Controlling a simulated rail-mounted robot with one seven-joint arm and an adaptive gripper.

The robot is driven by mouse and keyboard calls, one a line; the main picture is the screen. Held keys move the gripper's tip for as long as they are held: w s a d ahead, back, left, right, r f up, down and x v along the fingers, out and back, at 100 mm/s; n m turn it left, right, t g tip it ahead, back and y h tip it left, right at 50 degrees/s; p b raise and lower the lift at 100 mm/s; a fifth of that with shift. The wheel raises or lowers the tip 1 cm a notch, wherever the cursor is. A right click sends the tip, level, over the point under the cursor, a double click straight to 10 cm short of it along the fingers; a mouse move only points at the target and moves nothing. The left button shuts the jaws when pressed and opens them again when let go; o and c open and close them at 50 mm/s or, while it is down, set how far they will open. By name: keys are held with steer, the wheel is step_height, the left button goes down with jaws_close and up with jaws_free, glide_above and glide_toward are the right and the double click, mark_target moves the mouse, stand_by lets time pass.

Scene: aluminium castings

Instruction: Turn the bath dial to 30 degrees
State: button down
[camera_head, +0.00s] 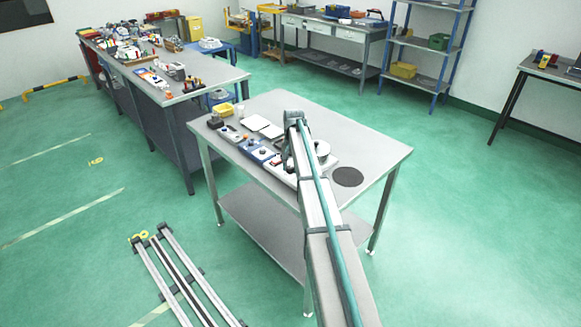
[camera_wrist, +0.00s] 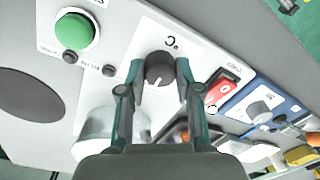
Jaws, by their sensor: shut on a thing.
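The bath dial (camera_wrist: 160,68) is a dark round knob with a pale pointer mark, set on a white panel (camera_wrist: 140,35) beside a °C label. My gripper (camera_wrist: 160,72) is shut on the dial, one finger on each side of it. The scale value at the pointer cannot be read. In the head view my arm covers the dial; part of the white panel (camera_head: 331,161) shows to its right.
The panel also carries a large green button (camera_wrist: 75,30) and a red rocker switch (camera_wrist: 225,88). A blue unit with a grey knob (camera_wrist: 258,108) stands to the right. A dark disc (camera_head: 348,177) lies on the grey table (camera_head: 385,150), whose right side is otherwise clear.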

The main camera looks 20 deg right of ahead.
steer(key=n+b, duration=0.1)
steer(key=n, duration=0.3)
steer(key=shift+w+b, duration=0.1)
steer(key=shift+b, duration=0.25)
steer(key=n+b, duration=0.1)
steer(key=n, duration=0.4)
steer(key=shift+n, duration=0.4)
steer(key=c, duration=0.8)
jaws_free()
steer(key=shift+r, duration=0.1)
steer(key=r, duration=1.1)
steer(key=shift+d+r, duration=0.35)
steer(key=shift+r, duration=0.05)
